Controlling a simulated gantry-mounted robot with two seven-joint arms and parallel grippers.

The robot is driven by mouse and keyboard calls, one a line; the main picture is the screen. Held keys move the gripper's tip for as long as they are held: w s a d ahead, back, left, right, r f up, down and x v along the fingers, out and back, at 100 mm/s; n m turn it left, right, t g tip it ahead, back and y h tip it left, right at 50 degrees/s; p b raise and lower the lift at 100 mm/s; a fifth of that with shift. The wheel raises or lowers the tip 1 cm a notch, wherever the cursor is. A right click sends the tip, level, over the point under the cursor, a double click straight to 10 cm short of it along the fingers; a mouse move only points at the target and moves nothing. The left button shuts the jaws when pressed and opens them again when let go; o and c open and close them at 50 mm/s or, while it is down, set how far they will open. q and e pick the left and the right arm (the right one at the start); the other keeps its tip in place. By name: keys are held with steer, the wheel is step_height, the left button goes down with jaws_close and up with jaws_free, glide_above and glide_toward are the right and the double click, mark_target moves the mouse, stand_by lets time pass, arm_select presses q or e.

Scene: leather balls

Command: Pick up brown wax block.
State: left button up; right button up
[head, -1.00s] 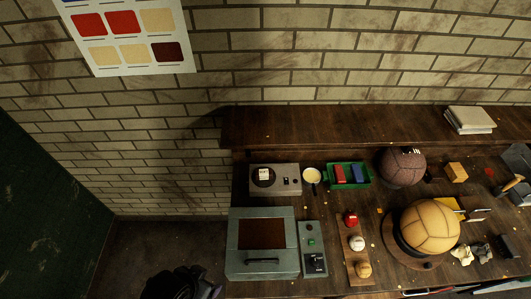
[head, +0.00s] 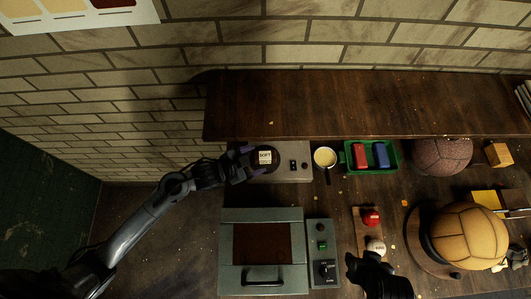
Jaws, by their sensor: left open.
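A tan-brown block (head: 498,154), the only loose brown block I see, sits on the bench at the right, beside a dark brown ball (head: 442,155). A green tray (head: 346,160) holds a red block (head: 360,156) and a blue block (head: 381,155). My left gripper (head: 246,164) is open at the left end of a grey hotplate-like unit (head: 292,150), close to a dark round spot bearing a white label reading SOFT (head: 265,157). Whether it touches is unclear. My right gripper (head: 366,262) is a dark shape low in the view, over the wooden strip; its fingers are unclear.
A small cream-filled pan (head: 325,157) stands between the unit and the tray. A grey-green box with a handle (head: 230,250) and a switch box (head: 322,235) stand in front. A large tan ball (head: 468,236) rests on a round stand at the right. The wall shelf (head: 330,105) is bare here.

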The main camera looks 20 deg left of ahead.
mark_target(263, 155)
arm_select(q)
steer(key=w+f+h+b, duration=0.1)
steer(key=f, duration=0.1)
steer(key=w+a+f+m+h+b, duration=0.1)
steer(key=f, duration=0.1)
steer(key=w+f+m+g+b, duration=0.1)
steer(key=f+b, duration=0.1)
steer(key=shift+w+a+f+h, duration=0.1)
steer(key=shift+w+a+h, duration=0.1)
steer(key=shift+a+h, duration=0.2)
steer(key=a+f+m+g+h+b, duration=0.1)
steer(key=a+f+g+h+b, duration=0.1)
steer(key=a+g+h+b, duration=0.3)
steer(key=w+d+t, duration=0.1)
steer(key=w+d+f+t+y, duration=0.1)
steer(key=d, duration=0.1)
steer(key=shift+w+f+t+p, duration=0.15)
steer(key=shift+w+t+p, duration=0.15)
steer(key=shift+p, duration=0.1)
steer(key=shift+p+x, duration=0.3)
steer(key=shift+x, duration=2.05)
steer(key=shift+d+f, duration=0.2)
steer(key=shift+d, duration=0.4)
arm_select(e)
step_height(263, 155, down, 9)
steer(key=shift+w+a+f, duration=0.15)
steer(key=shift+w, duration=0.1)
arm_select(q)
steer(key=c, duration=1.1)
